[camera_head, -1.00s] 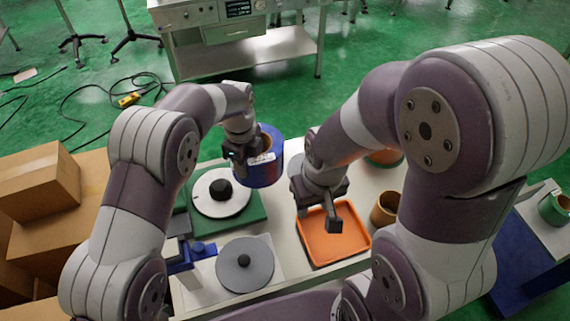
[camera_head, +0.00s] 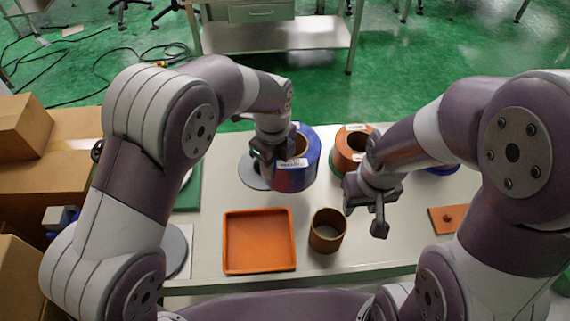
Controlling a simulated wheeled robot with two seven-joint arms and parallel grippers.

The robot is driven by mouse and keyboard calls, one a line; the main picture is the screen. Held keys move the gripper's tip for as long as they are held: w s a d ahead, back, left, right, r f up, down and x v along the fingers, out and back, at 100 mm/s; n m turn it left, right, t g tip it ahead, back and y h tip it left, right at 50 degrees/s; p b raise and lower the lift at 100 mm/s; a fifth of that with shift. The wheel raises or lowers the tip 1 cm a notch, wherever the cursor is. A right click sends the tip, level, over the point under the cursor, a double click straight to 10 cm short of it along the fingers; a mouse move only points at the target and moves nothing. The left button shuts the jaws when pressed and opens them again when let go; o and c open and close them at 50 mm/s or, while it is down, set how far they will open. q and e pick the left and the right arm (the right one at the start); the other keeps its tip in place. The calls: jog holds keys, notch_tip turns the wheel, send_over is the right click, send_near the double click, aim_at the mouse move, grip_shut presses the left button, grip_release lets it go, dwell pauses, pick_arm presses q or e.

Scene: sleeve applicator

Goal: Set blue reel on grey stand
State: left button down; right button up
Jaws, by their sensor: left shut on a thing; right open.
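My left gripper (camera_head: 275,154) is shut on the blue reel (camera_head: 305,173), a wide ring with a brown core and a white label. The reel is near the far edge of the table. A flat grey disc (camera_head: 250,174) shows to its left, partly covered by the gripper and reel. Another grey disc (camera_head: 175,252) is at the near left, mostly hidden by my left arm. I cannot tell which disc belongs to the grey stand. My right gripper (camera_head: 378,212) is open and empty above the table, right of the brown ring.
An orange tray (camera_head: 228,245) and a brown ring (camera_head: 327,232) are at the table's front. An orange reel (camera_head: 347,157) stands behind my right gripper. An orange plate with a knob (camera_head: 440,222) lies right. Brown boxes (camera_head: 45,180) stand left.

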pick_arm(q)
jog(key=w+a+f+p, duration=0.1)
jog(key=w+a+f, duration=0.1)
jog(key=w+f, duration=0.1)
jog(key=w+a+f, duration=0.2)
jog(key=w+f, duration=0.1)
jog(key=w+a+f+p, duration=0.1)
jog(key=w+a+f, duration=0.1)
jog(key=w+f, duration=0.1)
jog(key=shift+w+f+p, duration=0.3)
jog(key=shift+f+p, duration=0.05)
jog(key=shift+f, duration=0.1)
jog(key=shift+w+f, duration=0.1)
jog(key=shift+f, duration=0.2)
jog(key=c, duration=0.8)
grip_release()
jog(key=shift+s+f, duration=0.2)
jog(key=shift+o, duration=0.2)
